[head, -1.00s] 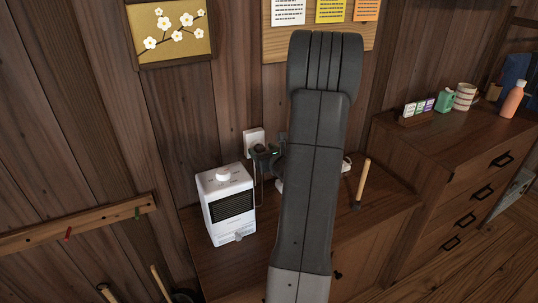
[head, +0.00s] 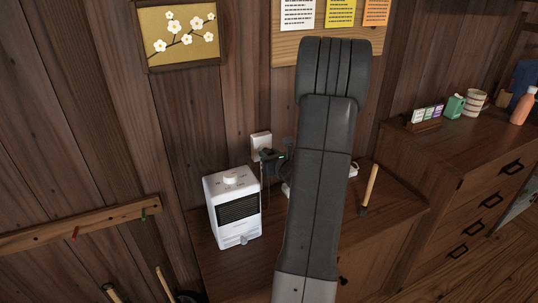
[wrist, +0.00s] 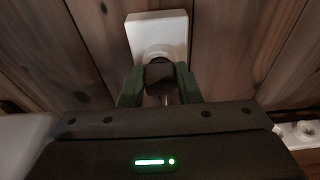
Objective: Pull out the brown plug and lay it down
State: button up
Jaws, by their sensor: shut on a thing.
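The brown plug (wrist: 160,75) is dark and sits between the two green fingers of my gripper (wrist: 160,88) in the wrist view. My gripper is shut on it. The plug is right in front of the round socket of the white wall outlet (wrist: 157,31); I cannot tell whether its pins are still in. A thin cord hangs below the plug. In the head view the outlet (head: 261,142) is on the wooden wall above the cabinet, with my gripper (head: 268,156) at its lower right. The plug is mostly hidden there by the gripper.
A white heater (head: 232,207) stands on the cabinet top (head: 381,211), left of my gripper. A wooden-handled tool (head: 369,190) stands to the right of my arm. A white power strip (wrist: 300,132) shows at the wrist view's right edge. My arm hides the middle of the cabinet top.

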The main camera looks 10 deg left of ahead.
jog(key=shift+f+b+v, duration=0.15)
jog(key=shift+b+v, duration=0.05)
jog(key=shift+v, duration=0.65)
jog(key=shift+f+b+v, duration=0.2)
jog(key=shift+v, duration=0.65)
jog(key=shift+f+b+v, duration=0.15)
jog(key=shift+b+v, duration=0.05)
jog(key=shift+v, duration=0.65)
jog(key=shift+s+d, duration=0.15)
jog(key=shift+s, duration=0.15)
